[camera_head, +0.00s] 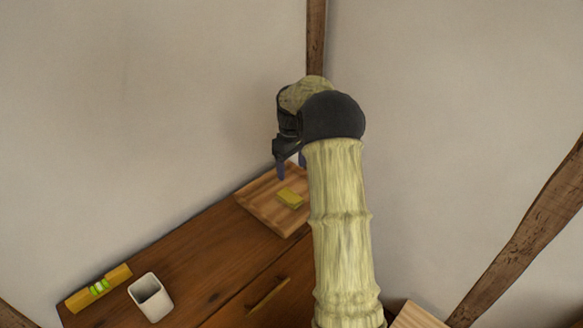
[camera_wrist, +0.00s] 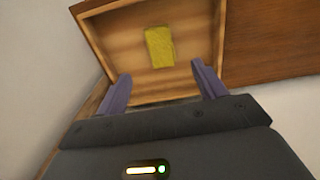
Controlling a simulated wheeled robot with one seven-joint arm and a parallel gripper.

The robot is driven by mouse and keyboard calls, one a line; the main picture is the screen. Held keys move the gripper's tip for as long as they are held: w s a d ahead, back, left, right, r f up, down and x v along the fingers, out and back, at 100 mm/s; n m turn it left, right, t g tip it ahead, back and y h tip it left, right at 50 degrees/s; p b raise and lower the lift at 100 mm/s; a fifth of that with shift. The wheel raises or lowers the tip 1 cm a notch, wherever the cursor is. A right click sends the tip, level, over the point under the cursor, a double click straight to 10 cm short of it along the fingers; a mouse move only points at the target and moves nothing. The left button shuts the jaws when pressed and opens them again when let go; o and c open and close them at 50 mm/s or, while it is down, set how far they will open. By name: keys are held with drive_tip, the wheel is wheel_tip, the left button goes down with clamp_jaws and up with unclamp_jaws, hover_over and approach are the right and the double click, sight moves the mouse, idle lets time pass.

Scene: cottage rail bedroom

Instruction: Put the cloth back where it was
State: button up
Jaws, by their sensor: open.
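A small folded yellow cloth (camera_head: 290,198) lies in a shallow wooden tray (camera_head: 262,205) at the far corner of the brown wooden dresser. In the wrist view the cloth (camera_wrist: 160,47) lies flat on the floor of the tray (camera_wrist: 110,38), apart from the tray's walls. My gripper (camera_head: 290,170) is above the tray, with its fingers pointing down. In the wrist view my gripper (camera_wrist: 163,88) is open, with nothing between its two purple fingers. The cloth shows beyond the fingertips. My arm hides part of the tray's right side in the head view.
The dresser top (camera_head: 215,255) has free room between the tray and the front left. A white square cup (camera_head: 151,298) and a yellow spirit level (camera_head: 99,288) with a green vial are at the lower left. White walls stand close behind the tray. A wooden thing (camera_head: 418,315) shows at the lower right.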

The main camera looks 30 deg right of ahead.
drive_tip(key=shift+a, duration=0.1)
drive_tip(key=s+a+m+t, duration=0.1)
drive_tip(key=s+a+m, duration=0.1)
drive_tip(key=s+a, duration=0.7)
drive_tip(key=s+a+f+m+t, duration=0.1)
drive_tip(key=s+a+m, duration=0.1)
drive_tip(key=s+a, duration=0.7)
drive_tip(key=s, duration=0.8)
drive_tip(key=shift+f+t, duration=0.3)
drive_tip(key=shift+s, duration=0.2)
